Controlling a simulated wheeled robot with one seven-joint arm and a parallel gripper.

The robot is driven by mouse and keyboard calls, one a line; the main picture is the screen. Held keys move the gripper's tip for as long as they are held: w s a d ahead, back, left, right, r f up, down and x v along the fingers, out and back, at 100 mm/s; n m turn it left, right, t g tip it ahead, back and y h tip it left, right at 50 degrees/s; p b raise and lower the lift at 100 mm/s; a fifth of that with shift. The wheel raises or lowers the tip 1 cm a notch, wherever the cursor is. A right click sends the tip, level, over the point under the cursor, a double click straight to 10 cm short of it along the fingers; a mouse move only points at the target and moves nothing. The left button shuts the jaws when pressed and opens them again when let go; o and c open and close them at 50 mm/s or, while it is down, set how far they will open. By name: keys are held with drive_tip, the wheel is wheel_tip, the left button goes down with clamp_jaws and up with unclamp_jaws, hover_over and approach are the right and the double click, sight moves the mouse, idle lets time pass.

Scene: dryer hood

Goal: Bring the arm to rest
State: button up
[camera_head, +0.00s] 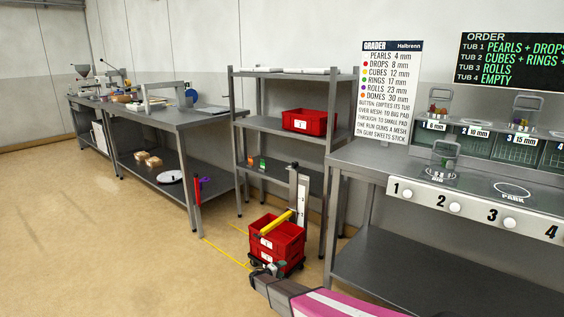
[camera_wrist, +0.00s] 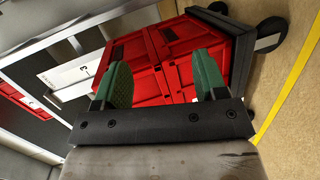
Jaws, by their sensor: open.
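My gripper (camera_head: 268,269) is low at the bottom middle of the head view, on the near side of a stack of red crates (camera_head: 287,240). In the wrist view my gripper (camera_wrist: 164,77) has its two green finger pads apart with nothing held between them. The red crates (camera_wrist: 160,57) fill the space beyond the fingers; whether a finger touches them I cannot tell. My arm reaches in from the bottom edge of the head view.
The crates stand on a wheeled base, its black wheel (camera_wrist: 268,34) in the wrist view. A yellow bar (camera_head: 274,224) slants over them. A grey shelf rack (camera_head: 285,129) stands behind, the grader bench (camera_head: 365,157) to the right. Open floor (camera_head: 100,240) lies left.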

drive_tip(key=s+d+r+m+g+y, duration=0.3)
drive_tip(key=s+d+r+m+g, duration=0.35)
drive_tip(key=s+d+r, duration=1.1)
drive_tip(key=s+d+r+m+g+y, duration=0.1)
drive_tip(key=s+r+g+y, duration=0.3)
drive_tip(key=s+r, duration=1.3)
drive_tip(key=s+d+y, duration=0.1)
drive_tip(key=s+y, duration=0.2)
drive_tip(key=y, duration=0.1)
drive_tip(key=shift+s+d+r, duration=0.15)
drive_tip(key=shift+d+r, duration=0.05)
drive_tip(key=shift+r, duration=0.15)
